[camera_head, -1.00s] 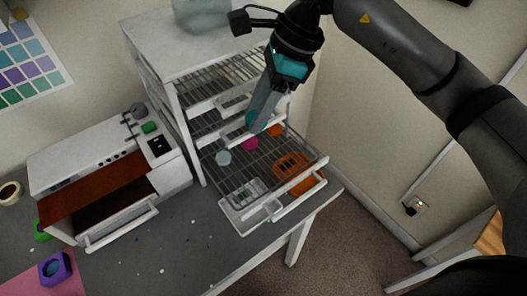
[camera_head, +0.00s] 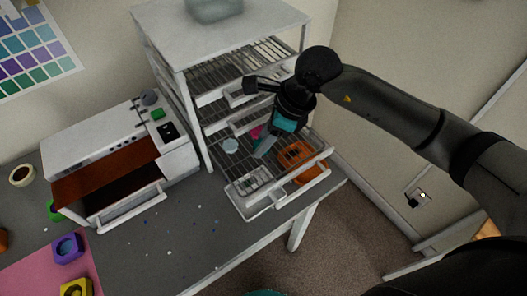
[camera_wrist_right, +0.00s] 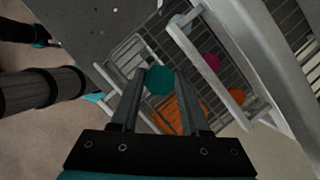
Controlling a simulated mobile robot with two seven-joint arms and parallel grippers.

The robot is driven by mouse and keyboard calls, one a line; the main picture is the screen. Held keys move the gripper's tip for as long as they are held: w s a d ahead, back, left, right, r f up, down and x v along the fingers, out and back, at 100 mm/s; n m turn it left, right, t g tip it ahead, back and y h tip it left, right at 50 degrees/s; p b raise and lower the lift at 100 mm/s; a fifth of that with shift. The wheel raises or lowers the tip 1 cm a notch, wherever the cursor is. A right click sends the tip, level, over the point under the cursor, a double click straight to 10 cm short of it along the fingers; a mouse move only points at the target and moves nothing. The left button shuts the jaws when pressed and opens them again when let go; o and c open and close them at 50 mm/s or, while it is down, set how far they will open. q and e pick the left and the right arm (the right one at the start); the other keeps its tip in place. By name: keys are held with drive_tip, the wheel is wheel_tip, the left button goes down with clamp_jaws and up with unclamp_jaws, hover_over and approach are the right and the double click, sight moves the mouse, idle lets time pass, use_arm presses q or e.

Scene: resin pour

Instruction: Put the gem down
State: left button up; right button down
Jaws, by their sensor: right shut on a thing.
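The teal gem (camera_wrist_right: 160,80) is between the fingertips of my right gripper (camera_wrist_right: 158,78), which is shut on it in the right wrist view. In the head view my right gripper (camera_head: 263,150) points down over the pulled-out lower wire drawer (camera_head: 229,166) of the white rack; there the gem is mostly hidden by the fingers. A pale blue gem (camera_head: 231,146) and a pink gem (camera_head: 256,132) lie in the drawer. An orange gem (camera_wrist_right: 236,95) shows in the wrist view. I cannot tell whether the held gem touches the drawer.
An orange holder (camera_head: 297,158) and a pale tray (camera_head: 249,184) are at the drawer's front. The rack's upper shelves stand above and behind my gripper. A white machine (camera_head: 115,155) with an open brown front stands left. Purple (camera_head: 67,247) and yellow molds lie on a pink mat.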

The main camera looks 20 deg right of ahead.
sight(263, 164)
drive_tip(key=shift+f, duration=2.65)
drive_tip(key=shift+f, duration=0.2)
drive_tip(key=shift+c, duration=1.9)
unclamp_jaws()
drive_tip(key=shift+r, duration=0.15)
drive_tip(key=v, duration=1.2)
drive_tip(key=shift+r, duration=0.1)
